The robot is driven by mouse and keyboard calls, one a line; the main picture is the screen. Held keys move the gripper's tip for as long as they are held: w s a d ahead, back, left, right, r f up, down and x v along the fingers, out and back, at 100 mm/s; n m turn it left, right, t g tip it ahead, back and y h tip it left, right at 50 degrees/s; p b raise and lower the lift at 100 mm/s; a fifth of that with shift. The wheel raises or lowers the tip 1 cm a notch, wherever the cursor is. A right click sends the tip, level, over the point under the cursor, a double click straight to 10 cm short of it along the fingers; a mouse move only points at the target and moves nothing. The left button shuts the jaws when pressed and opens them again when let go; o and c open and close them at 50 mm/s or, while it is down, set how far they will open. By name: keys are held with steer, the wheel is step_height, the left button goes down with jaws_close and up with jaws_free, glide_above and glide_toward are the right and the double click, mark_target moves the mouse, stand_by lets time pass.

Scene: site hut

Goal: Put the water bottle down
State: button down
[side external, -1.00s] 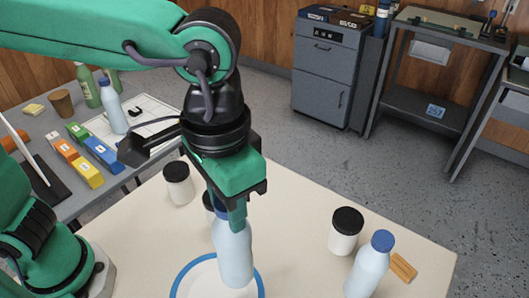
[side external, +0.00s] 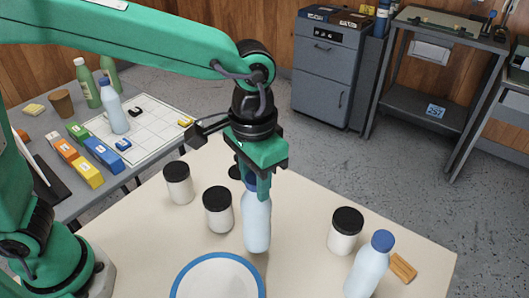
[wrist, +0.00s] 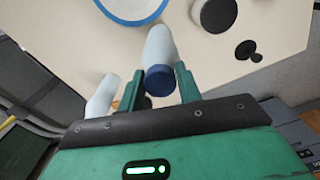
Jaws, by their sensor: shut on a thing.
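My gripper (side external: 257,186) is shut on a pale water bottle (side external: 257,222) with a blue cap, just below the cap. The bottle hangs nearly upright over the cream table, beyond and right of the blue-rimmed plate (side external: 180,282). I cannot tell whether its base touches the table. In the wrist view the bottle (wrist: 160,47) sits between the two green fingers of my gripper (wrist: 159,72), its cap nearest the camera. The plate (wrist: 130,20) shows at the top there. A similar bottle (side external: 367,272) stands at the table's right.
Black-lidded white jars stand near: one (side external: 218,212) just left of the held bottle, one (side external: 178,186) farther left, one (side external: 343,235) to the right. A small wooden block (side external: 403,267) lies by the right bottle. Table between the held bottle and right jar is clear.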

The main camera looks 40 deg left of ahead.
mark_target(255, 195)
steer(key=shift+f, duration=2)
steer(key=c, duration=1)
jaws_free()
steer(key=shift+f, duration=0.15)
steer(key=shift+o, duration=0.2)
step_height(255, 195, up, 12)
steer(key=shift+r, duration=0.2)
steer(key=shift+a, duration=0.1)
